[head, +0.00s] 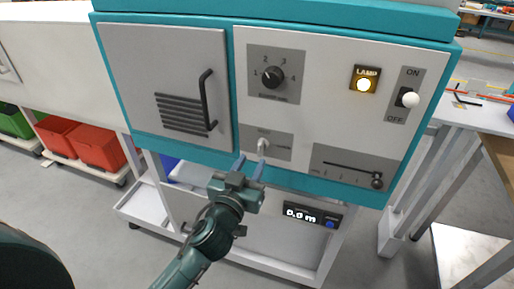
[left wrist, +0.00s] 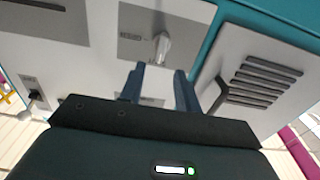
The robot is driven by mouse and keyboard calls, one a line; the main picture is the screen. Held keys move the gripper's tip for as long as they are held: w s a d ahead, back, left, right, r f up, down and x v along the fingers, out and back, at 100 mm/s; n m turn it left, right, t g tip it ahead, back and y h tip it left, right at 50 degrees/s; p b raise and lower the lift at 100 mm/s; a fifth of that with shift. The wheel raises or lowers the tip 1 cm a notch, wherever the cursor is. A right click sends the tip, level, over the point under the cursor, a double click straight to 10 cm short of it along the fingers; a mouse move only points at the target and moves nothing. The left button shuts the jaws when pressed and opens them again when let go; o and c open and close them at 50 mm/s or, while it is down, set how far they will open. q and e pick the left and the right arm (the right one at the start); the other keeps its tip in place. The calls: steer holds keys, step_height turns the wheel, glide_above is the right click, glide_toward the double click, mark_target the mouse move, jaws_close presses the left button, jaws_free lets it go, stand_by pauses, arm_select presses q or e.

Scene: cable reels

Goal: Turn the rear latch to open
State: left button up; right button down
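A small pale latch handle (head: 263,146) sits on a grey plate (head: 281,150) low on the white front of a teal-edged machine. It points roughly up and down; the plate's lettering is too small to read. My left gripper (head: 251,166) is just below and in front of the latch, its two blue fingers apart and empty. In the left wrist view the latch (left wrist: 162,48) stands just beyond the gap between the fingertips (left wrist: 159,74), apparently without contact. My right gripper is not in view.
Around the latch are a rotary dial (head: 271,76), a door with a black handle (head: 207,99), a lit lamp (head: 363,85), an ON/OFF switch (head: 409,98) and a slider (head: 376,181). A white cart with a display (head: 312,216) stands below.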

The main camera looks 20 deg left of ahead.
mark_target(259, 148)
arm_select(q)
steer(key=w, duration=0.5)
steer(key=shift+w+d+p, duration=0.1)
steer(key=shift+w+p, duration=0.2)
steer(key=shift+w, duration=0.05)
steer(key=shift+c, duration=0.4)
jaws_close()
